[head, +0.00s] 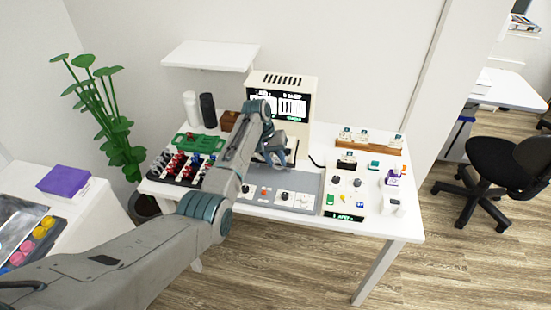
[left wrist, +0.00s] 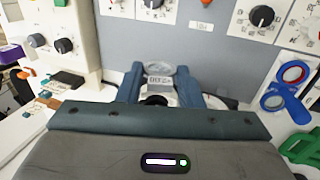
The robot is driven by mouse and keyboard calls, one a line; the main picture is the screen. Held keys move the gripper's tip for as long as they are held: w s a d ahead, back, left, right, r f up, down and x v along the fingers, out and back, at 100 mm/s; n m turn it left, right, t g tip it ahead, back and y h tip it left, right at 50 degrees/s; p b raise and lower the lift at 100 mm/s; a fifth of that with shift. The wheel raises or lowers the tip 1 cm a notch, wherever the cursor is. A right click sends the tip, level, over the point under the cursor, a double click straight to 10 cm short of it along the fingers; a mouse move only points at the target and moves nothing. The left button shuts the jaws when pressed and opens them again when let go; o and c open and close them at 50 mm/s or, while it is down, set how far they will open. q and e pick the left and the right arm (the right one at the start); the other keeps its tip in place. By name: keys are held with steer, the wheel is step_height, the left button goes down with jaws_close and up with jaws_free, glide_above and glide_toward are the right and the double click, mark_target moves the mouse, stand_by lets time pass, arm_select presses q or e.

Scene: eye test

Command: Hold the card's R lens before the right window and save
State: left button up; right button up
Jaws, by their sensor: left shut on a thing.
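My left gripper (head: 279,158) reaches over the table to the front of the white eye test machine (head: 302,80). In the left wrist view the gripper (left wrist: 161,85) is shut on a small trial lens (left wrist: 160,69) with a pale round part and a labelled tab; its print is too small to read. My right gripper is not in view.
A tray of red and dark lenses (head: 178,166) and a green frame (head: 198,143) are at the left. A grey panel with dials (head: 307,181) lies in front, and a control box (head: 346,196) right of it. A wooden card rack (head: 368,145) stands behind.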

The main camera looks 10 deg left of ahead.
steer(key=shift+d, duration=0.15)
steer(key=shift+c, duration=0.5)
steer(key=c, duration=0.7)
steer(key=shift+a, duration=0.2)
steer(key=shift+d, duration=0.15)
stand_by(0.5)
